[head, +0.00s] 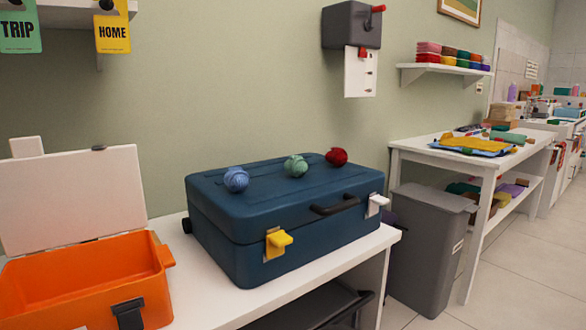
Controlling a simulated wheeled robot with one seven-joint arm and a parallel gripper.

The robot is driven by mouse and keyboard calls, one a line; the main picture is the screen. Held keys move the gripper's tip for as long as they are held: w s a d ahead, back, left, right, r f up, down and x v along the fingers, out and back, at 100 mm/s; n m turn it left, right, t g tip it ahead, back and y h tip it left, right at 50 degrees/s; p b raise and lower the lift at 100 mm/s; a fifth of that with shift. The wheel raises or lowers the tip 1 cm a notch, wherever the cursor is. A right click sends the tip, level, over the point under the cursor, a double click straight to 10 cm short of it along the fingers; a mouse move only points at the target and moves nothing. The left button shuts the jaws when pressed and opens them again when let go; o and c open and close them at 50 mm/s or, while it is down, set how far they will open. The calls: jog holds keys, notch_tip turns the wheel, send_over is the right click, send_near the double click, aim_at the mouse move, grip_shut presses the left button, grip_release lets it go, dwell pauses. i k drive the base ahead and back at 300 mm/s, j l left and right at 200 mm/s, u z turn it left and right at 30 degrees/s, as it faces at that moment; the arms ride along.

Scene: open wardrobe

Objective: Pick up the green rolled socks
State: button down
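The green rolled socks (296,166) are a small ball on the closed lid of a dark blue suitcase (225,250). They sit between a blue rolled ball (236,179) on the left and a dark red rolled ball (336,157) on the right, apart from both. The suitcase lies flat on a white bench (330,270), with a yellow latch (278,243) and a white latch (376,204) on its front. My gripper is not in view.
An open orange case (95,280) stands left of the suitcase. A grey bin (425,245) and a white table with folded cloths (405,150) are to the right. A grey wall box (350,25) hangs above, and tags hang from a shelf at upper left.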

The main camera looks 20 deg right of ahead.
aim_at(298, 166)
jog(key=l+z, duration=0.1)
jog(key=l, duration=0.3)
jog(key=i+l+z, duration=0.1)
jog(key=l, duration=0.25)
jog(key=i+l+z, duration=0.1)
jog(key=l, duration=0.3)
jog(key=i+l+z, duration=0.1)
jog(key=l, duration=0.25)
jog(key=i+l+z, duration=0.1)
jog(key=l, duration=0.25)
jog(key=i+l+z, duration=0.1)
jog(key=i+l, duration=0.15)
jog(key=j, duration=0.65)
